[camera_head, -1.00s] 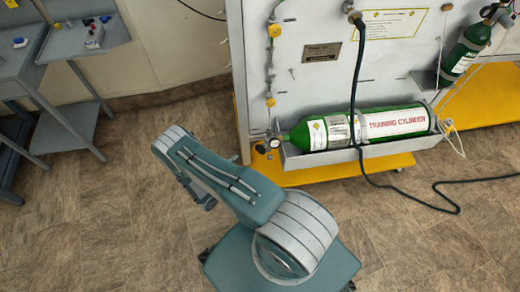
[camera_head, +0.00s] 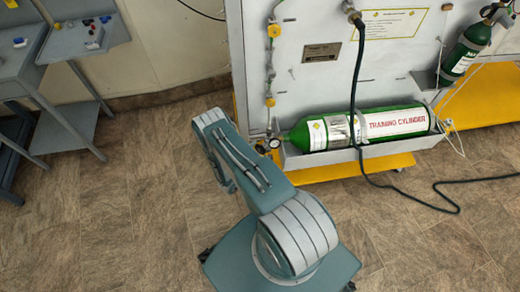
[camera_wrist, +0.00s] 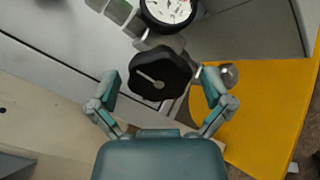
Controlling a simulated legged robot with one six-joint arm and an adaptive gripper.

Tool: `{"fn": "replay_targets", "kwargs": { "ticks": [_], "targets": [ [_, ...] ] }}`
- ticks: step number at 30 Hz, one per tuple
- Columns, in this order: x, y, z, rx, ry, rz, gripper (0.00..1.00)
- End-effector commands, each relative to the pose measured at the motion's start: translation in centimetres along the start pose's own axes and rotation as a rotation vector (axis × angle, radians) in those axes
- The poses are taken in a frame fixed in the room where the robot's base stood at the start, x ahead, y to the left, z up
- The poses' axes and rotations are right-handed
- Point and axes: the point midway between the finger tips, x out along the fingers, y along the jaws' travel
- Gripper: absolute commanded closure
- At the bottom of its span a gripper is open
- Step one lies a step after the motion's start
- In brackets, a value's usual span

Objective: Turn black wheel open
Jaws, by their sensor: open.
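The black wheel (camera_wrist: 160,73) is a lobed knob with a pale slot-like mark, near the middle of the wrist view. My gripper (camera_wrist: 160,82) is open in that view, with one finger on the left of the wheel and one on the right. Gaps show between the wheel and both fingers, and nothing is held. A round white pressure gauge (camera_wrist: 167,10) sits just beyond the wheel. In the head view, the gauge (camera_head: 274,142) is at the left end of the green training cylinder (camera_head: 395,123). My arm hides my gripper there.
The cylinder lies in a grey tray (camera_head: 320,160) on a panel (camera_head: 310,72) with a yellow base (camera_head: 345,171). A dark hose (camera_head: 357,90) hangs across the cylinder to the floor. A grey cart (camera_head: 90,45) stands at left. Open floor lies between.

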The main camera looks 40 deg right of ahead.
Motion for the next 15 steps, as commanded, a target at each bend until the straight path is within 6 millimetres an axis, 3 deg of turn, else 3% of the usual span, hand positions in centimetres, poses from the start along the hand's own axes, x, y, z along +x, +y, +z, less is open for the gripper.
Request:
{"fn": "replay_targets", "kwargs": {
  "ticks": [8, 13, 15],
  "targets": [
    [0.21, 0.02, 0.0, 0.0, 0.0, 0.0, 0.0],
    [0.2, 0.02, 0.0, 0.0, 0.0, 0.0, 0.71],
    [0.21, 0.01, 0.0, 0.0, 0.0, 0.0, 0.76]
  ]
}}
